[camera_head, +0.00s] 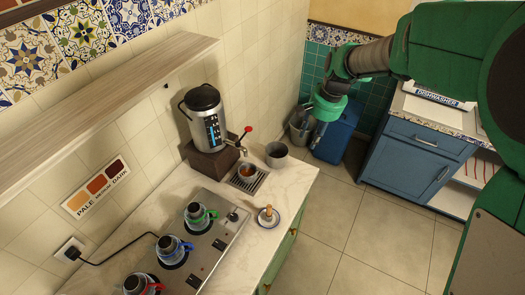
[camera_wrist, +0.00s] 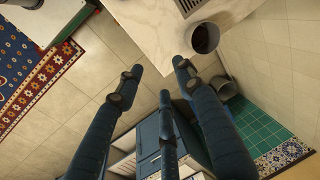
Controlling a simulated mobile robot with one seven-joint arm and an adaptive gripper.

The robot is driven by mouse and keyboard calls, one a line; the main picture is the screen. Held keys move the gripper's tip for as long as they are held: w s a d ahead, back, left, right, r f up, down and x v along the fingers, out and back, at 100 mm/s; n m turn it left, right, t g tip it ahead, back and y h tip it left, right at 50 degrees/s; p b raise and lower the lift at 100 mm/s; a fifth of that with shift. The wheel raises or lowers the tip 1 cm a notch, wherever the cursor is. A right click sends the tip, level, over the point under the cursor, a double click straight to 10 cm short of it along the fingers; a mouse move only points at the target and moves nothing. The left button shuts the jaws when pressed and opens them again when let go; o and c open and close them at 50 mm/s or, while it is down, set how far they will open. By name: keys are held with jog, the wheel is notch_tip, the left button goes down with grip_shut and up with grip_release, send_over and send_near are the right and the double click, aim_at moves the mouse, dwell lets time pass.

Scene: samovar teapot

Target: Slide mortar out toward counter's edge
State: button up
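A dark grey, open-topped round vessel (camera_head: 276,154), which looks like the mortar, stands upright near the far right corner of the marble counter (camera_head: 224,176). It also shows in the wrist view (camera_wrist: 205,38), near the counter corner (camera_wrist: 150,30); its inside is dark. My gripper (camera_wrist: 160,76) has its blue fingers spread apart with nothing between them. It is beyond the counter's edge, apart from the vessel. In the head view my arm reaches in from the upper right, and its end is right of the vessel, above the floor.
A samovar (camera_head: 204,118), a cup of tea (camera_head: 247,171) on a drip tray and a round lid-like piece with a wooden knob (camera_head: 267,216) stand near the vessel. Bins (camera_head: 301,124) and a blue cabinet (camera_head: 415,158) stand beyond. Floor between is clear.

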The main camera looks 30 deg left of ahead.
jog(key=s+a+f+g+p, duration=0.1)
jog(key=s+a+f+p, duration=0.1)
jog(key=a+f, duration=1.5)
jog(key=shift+a+f+g+h, duration=0.2)
jog(key=shift+a+g+h, duration=0.15)
jog(key=shift+a, duration=0.3)
jog(key=shift+s+f, duration=0.15)
jog(key=shift+f, duration=0.05)
send_near(248, 174)
jog(key=d+f, duration=0.1)
jog(key=f, duration=0.1)
jog(key=s+d+f, duration=0.1)
jog(key=f, duration=0.1)
jog(key=d+f, duration=0.1)
jog(key=f, duration=0.1)
jog(key=shift+s+d+f, duration=0.15)
jog(key=shift+d+f, duration=0.1)
jog(key=shift+f, duration=0.05)
grip_shut()
